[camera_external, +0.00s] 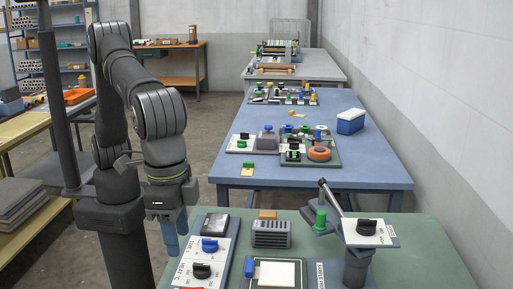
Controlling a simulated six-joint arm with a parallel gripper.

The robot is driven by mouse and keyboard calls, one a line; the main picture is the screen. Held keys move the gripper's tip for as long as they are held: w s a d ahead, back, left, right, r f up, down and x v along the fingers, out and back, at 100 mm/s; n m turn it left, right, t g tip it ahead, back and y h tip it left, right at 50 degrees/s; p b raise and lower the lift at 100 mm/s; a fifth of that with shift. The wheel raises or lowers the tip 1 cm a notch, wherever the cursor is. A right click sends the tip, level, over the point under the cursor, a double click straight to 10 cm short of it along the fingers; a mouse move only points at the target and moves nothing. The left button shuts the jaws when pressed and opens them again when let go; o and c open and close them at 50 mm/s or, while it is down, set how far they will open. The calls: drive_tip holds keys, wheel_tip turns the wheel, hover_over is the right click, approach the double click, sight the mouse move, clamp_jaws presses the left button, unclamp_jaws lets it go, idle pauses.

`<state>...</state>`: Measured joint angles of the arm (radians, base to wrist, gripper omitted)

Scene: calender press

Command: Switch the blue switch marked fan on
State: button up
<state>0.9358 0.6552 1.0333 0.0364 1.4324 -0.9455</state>
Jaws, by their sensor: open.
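A blue rotary switch (209,245) sits on a white panel (222,262) at the near left of the green table. The lettering beside it is too small to read, so I cannot confirm a fan mark or its on/off position. A black knob (201,270) is on the same panel, nearer the camera. My gripper (176,248) points down with blue fingers, just left of the panel and apart from the blue switch. It holds nothing visible. The gap between its fingers is hard to see from this angle.
A dark flat device (215,224) and a grey vented box (271,234) stand behind the panel. A small blue part (249,268) is beside a framed white plate. A lever (329,194), a green cylinder (320,219) and a black knob on a stand (366,227) are right.

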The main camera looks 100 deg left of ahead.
drive_tip(key=f, duration=1.7)
drive_tip(key=shift+w+f, duration=0.1)
drive_tip(key=shift+w, duration=0.25)
